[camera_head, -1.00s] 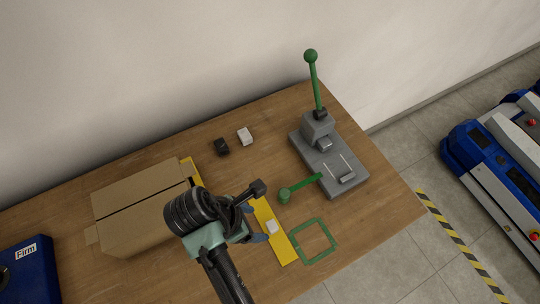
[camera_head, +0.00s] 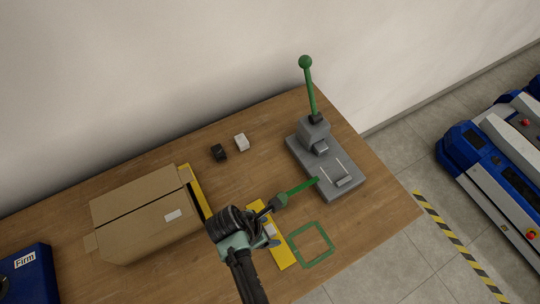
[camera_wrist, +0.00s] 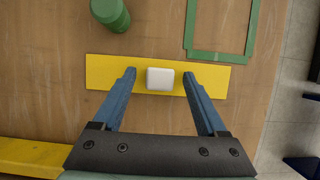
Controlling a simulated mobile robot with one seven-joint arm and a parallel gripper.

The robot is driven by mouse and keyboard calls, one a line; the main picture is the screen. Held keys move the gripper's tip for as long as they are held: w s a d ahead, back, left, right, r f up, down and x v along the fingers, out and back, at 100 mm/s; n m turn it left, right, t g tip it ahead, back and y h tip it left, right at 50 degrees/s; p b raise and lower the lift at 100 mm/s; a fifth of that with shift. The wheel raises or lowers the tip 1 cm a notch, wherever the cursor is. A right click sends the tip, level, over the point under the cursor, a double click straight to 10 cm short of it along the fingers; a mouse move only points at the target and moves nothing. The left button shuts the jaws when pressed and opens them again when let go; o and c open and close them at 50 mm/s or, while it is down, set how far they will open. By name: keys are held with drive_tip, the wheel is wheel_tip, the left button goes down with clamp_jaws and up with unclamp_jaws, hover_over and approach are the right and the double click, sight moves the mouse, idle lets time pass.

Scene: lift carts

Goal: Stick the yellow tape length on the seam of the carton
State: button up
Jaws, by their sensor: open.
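A flat yellow strip (camera_head: 284,258) lies on the table right of the carton, with a small white block (camera_wrist: 160,79) on its middle. The strip also spans the wrist view (camera_wrist: 105,71). My gripper (camera_wrist: 159,76) is open above the strip, one blue finger on each side of the white block with a gap at both sides. The brown carton (camera_head: 130,230) stands at left; a line runs across its top, and a white label (camera_head: 173,215) is on it. In the head view my wrist hides part of the strip.
Another yellow strip (camera_head: 197,190) runs along the carton's right side. A green square outline (camera_head: 322,257) and a green-handled tool (camera_head: 300,187) lie near my gripper. A grey lever press (camera_head: 325,165) stands behind. Black (camera_head: 219,152) and white (camera_head: 241,142) pieces lie at the back; a blue box (camera_head: 30,275) is at left.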

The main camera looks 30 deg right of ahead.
clamp_jaws()
idle(0.3)
drive_tip(key=shift+r, duration=0.1)
